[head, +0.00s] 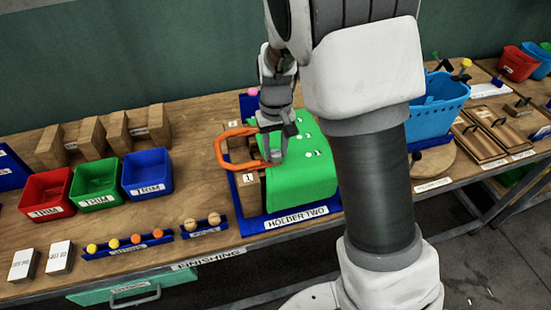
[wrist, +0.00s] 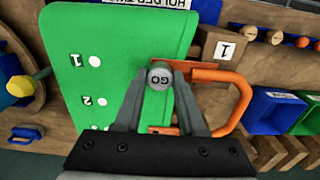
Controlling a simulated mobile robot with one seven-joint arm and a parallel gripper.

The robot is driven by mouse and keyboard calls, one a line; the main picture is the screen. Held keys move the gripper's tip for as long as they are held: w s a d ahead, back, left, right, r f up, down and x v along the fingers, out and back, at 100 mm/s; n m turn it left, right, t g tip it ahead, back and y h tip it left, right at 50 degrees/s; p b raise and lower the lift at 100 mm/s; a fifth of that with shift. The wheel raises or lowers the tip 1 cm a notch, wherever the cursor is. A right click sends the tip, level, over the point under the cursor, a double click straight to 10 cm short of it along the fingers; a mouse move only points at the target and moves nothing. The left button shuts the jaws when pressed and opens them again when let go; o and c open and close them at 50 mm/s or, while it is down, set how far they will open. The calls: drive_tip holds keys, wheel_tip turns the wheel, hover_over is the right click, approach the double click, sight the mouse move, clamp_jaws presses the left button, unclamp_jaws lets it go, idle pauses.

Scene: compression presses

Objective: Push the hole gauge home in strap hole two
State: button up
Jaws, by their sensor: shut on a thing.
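The green strap (head: 305,178) lies over a wooden form on the blue holder marked HOLDER TWO (head: 297,217). In the wrist view the strap (wrist: 120,30) shows white holes beside the numbers 1 (wrist: 95,61) and 2 (wrist: 101,101). My gripper (head: 274,157) is over the strap's left side, by the orange clamp (head: 222,152). In the wrist view my gripper (wrist: 160,85) is shut on the hole gauge (wrist: 159,77), whose round grey end reads GO. The gauge is at the strap's edge next to the orange clamp (wrist: 225,75), apart from holes one and two. Its lower end is hidden.
Red (head: 47,194), green (head: 97,187) and blue (head: 147,174) bins stand to the left. A rack of round plugs (head: 125,243) lies in front of them. A light-blue basket (head: 437,105) stands to the right, partly behind my arm. Bare tabletop lies between bins and holder.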

sight(276, 153)
clamp_jaws()
drive_tip(key=shift+r, duration=0.15)
drive_tip(key=shift+r+p, duration=0.35)
drive_tip(key=shift+p, duration=0.05)
drive_tip(key=shift+r+p, duration=0.8)
drive_tip(key=shift+r, duration=0.3)
drive_tip(key=shift+r+p, duration=1.35)
drive_tip(key=shift+r, duration=0.6)
